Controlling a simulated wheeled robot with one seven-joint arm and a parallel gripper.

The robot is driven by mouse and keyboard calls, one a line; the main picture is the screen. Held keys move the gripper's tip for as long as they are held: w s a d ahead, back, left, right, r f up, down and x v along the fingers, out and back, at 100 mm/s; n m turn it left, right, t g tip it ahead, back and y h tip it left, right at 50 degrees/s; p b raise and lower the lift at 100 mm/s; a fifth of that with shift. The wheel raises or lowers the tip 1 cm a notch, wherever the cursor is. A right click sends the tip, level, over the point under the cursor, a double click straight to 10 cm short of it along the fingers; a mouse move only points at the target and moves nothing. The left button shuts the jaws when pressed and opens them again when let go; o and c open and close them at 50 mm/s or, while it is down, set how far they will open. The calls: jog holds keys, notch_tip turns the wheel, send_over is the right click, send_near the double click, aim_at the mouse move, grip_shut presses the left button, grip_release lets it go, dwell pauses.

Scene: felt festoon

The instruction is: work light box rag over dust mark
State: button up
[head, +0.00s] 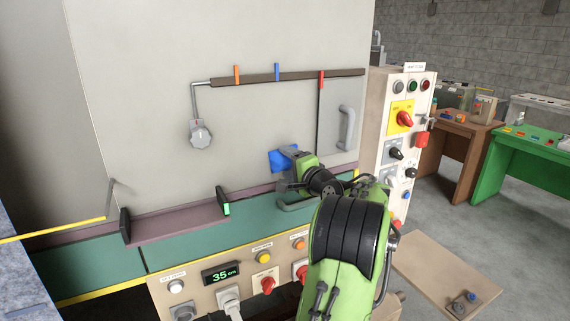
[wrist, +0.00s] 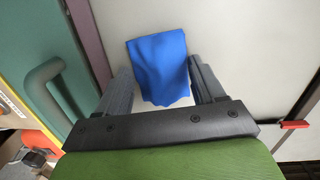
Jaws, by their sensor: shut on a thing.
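The blue rag (head: 279,160) is at the pale upright panel (head: 150,100), low and right of its middle, below the dark rail. My gripper (head: 290,157) is shut on the rag, with its fingers pointing at the panel. In the wrist view the rag (wrist: 161,68) sits between the two dark fingers (wrist: 163,85) and spreads past their tips in front of the pale surface. I cannot tell how firmly it touches the panel. I see no dust mark in either view; the rag and gripper hide part of the surface.
A dark rail (head: 300,77) with orange, blue and red tabs crosses the panel above. A grey handle (head: 346,128) is to the right. A mauve ledge (head: 180,222) runs below, with a green handle under it. A switch column (head: 400,130) stands right.

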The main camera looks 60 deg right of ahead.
jog(key=shift+w+a, duration=0.35)
jog(key=shift+a, duration=0.2)
jog(key=shift+b, duration=0.3)
jog(key=shift+s+f, duration=0.1)
jog(key=shift+s, duration=0.2)
jog(key=b+v, duration=0.3)
jog(key=v, duration=0.3)
jog(key=shift+a, duration=0.4)
jog(key=shift+f, duration=0.25)
